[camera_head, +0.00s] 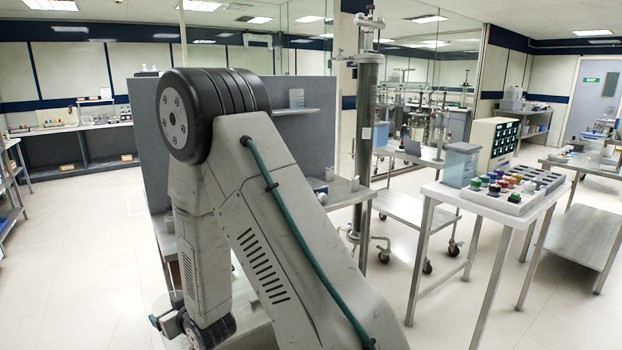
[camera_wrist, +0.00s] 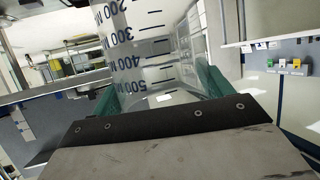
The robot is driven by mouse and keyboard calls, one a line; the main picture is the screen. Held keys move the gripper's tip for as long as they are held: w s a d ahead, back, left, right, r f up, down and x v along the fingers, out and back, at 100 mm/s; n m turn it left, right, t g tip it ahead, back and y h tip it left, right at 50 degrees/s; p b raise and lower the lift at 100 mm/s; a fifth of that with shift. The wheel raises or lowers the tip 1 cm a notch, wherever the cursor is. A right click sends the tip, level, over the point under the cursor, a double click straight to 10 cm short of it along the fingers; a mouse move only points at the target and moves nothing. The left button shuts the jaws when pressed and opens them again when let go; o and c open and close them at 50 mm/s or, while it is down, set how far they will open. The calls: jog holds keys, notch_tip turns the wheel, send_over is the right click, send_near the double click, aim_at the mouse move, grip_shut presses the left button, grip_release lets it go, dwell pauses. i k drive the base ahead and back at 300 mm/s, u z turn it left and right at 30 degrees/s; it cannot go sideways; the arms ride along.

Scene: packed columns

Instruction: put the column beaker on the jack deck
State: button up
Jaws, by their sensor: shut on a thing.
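The column beaker (camera_wrist: 142,45) is a clear vessel with dark blue volume marks, and it fills the upper middle of the wrist view. My gripper (camera_wrist: 160,90) has its green fingers on either side of the beaker and is shut on it. In the head view my gripper (camera_head: 165,322) is low at the left, partly hidden behind my arm. Only a pale bit of clear wall shows around it there. I cannot make out the jack deck in either view; my arm covers much of the bench area.
A grey partition (camera_head: 308,130) stands behind my arm. A tall metal column (camera_head: 367,130) rises right of it. A white table (camera_head: 490,207) at the right carries a tray of coloured caps and a grey box (camera_head: 461,165). Open floor (camera_head: 75,290) lies at the left.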

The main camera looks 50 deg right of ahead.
aim_at(307, 183)
jog(key=z, duration=0.5)
jog(key=i, duration=0.85)
jog(key=z, duration=1.35)
jog(key=i, duration=0.55)
jog(key=z, duration=0.5)
